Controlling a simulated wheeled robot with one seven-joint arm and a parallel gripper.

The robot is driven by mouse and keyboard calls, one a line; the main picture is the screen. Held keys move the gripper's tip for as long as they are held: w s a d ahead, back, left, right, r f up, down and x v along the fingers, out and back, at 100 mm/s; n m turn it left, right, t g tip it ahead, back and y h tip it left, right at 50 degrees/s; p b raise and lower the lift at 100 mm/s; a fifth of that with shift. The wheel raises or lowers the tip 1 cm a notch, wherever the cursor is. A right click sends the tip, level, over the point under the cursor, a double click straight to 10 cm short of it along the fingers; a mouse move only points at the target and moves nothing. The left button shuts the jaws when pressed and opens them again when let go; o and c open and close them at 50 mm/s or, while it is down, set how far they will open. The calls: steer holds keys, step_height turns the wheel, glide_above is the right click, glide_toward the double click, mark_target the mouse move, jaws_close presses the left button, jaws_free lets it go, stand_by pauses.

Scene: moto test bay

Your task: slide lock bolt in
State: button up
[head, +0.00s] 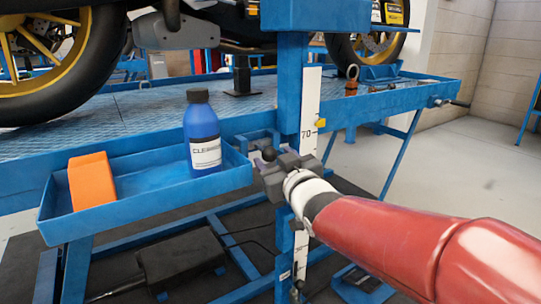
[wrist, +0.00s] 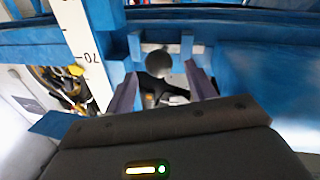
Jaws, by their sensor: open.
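The lock bolt shows in the wrist view as a round dark knob (wrist: 158,63) in front of a grey bar (wrist: 172,48) in a blue bracket. In the head view its black knob (head: 269,153) is beside the blue post, right of the tray. My gripper (wrist: 161,72) is open, with one finger on each side of the knob. Gaps show between the knob and both fingers, so it is not gripped. In the head view my gripper (head: 272,168) is at the knob and hides part of the bolt and bracket.
A blue tray (head: 150,202) with an orange block (head: 91,181) and a blue cleaner bottle (head: 202,132) is close left of my gripper. The blue post (head: 291,85) carries a white scale (head: 310,105). A motorcycle stands on the lift platform (head: 140,105) behind.

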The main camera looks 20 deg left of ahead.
mark_target(272, 157)
steer(key=shift+x, duration=2.25)
steer(key=shift+c, duration=0.4)
